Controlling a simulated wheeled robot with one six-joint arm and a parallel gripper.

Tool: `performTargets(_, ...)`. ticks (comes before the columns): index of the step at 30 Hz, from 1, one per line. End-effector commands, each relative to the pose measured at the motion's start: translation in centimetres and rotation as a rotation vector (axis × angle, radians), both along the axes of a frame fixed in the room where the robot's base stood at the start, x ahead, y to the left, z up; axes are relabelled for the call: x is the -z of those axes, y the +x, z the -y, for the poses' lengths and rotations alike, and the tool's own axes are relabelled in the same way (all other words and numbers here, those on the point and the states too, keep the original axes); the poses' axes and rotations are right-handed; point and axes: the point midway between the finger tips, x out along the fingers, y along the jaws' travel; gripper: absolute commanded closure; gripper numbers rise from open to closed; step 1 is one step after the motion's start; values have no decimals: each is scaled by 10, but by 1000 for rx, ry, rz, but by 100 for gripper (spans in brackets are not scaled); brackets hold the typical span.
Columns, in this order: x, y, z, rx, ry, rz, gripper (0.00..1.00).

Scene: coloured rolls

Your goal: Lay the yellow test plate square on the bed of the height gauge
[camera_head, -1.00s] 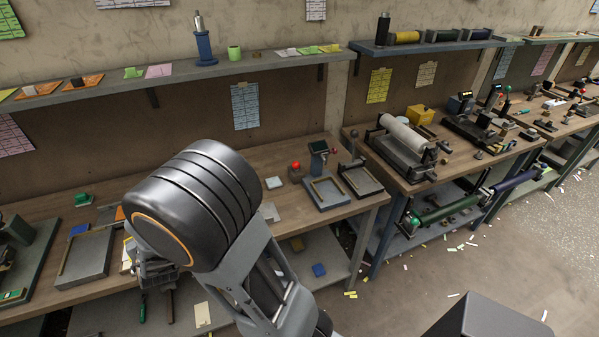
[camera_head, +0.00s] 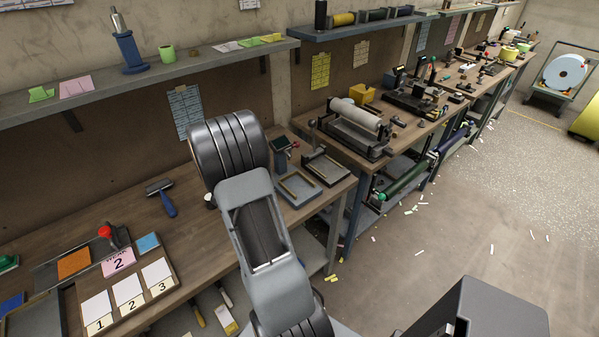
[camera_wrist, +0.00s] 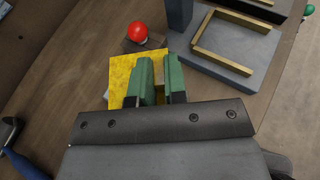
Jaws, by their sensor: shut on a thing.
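The yellow test plate (camera_wrist: 122,76) is between the green-padded fingers of my gripper (camera_wrist: 160,82) in the wrist view, with most of its visible face to the left of them. The gripper is shut on it. The gauge's post (camera_wrist: 179,14) stands at the bed's left. In the head view the bed (camera_head: 306,194) is right of my arm, which hides the gripper and plate.
A dark tray-like fixture (camera_head: 326,168) sits right of the bed. A blue-handled roller (camera_head: 162,195) and a numbered board (camera_head: 128,292) lie left on the bench.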

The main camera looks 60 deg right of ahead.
Motion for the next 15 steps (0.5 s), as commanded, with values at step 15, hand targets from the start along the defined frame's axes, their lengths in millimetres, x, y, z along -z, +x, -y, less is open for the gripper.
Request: performTargets(15, 9, -105, 104, 572, 7, -1, 100)
